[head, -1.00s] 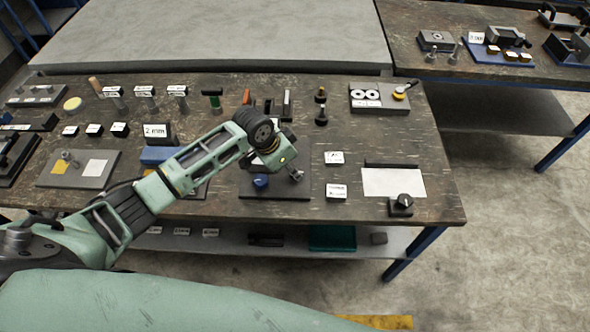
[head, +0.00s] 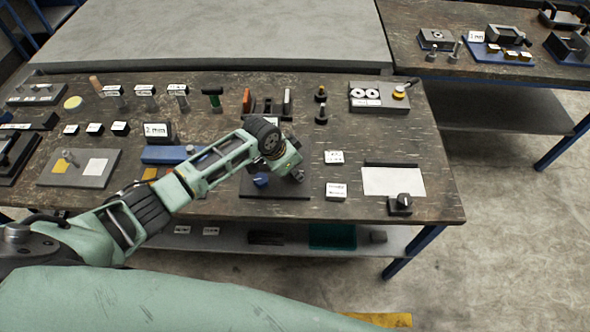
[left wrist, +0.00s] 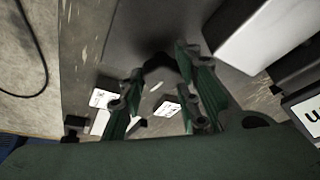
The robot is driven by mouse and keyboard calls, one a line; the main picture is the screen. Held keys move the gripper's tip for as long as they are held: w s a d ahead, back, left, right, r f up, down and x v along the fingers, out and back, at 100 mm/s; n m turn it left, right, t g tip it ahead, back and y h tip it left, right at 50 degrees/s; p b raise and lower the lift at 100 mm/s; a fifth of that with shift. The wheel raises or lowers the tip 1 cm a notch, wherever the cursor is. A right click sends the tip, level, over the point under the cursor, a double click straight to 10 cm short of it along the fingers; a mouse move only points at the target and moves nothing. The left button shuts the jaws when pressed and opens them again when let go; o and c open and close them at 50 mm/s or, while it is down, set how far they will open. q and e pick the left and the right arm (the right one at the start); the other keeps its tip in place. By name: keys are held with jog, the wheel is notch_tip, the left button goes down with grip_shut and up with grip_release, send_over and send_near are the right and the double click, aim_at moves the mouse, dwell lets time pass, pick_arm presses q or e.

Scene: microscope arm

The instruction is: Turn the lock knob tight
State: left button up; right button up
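A blue knob (head: 261,180) stands on a dark base plate (head: 265,194) near the front of the bench; it is the likeliest lock knob, but I cannot be sure. My left arm reaches over the plate and covers its back part. My left gripper (head: 297,175) hangs at the plate's right side, small in the head view. In the left wrist view the two green fingers of my left gripper (left wrist: 164,98) stand apart. A dark shape (left wrist: 158,62) shows between and beyond them; I cannot tell whether they touch it. My right gripper is not in view.
A black dial on a block (head: 402,203) and a white sheet (head: 394,182) lie to the right. White label blocks (head: 336,190) stand between. A blue block (head: 165,154) lies left of the plate.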

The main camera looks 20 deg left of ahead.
pick_arm(q)
jog(key=shift+s+d, duration=0.1)
jog(key=shift+d, duration=0.1)
jog(key=c, duration=0.4)
jog(key=shift+o, duration=0.2)
jog(key=shift+f, duration=0.1)
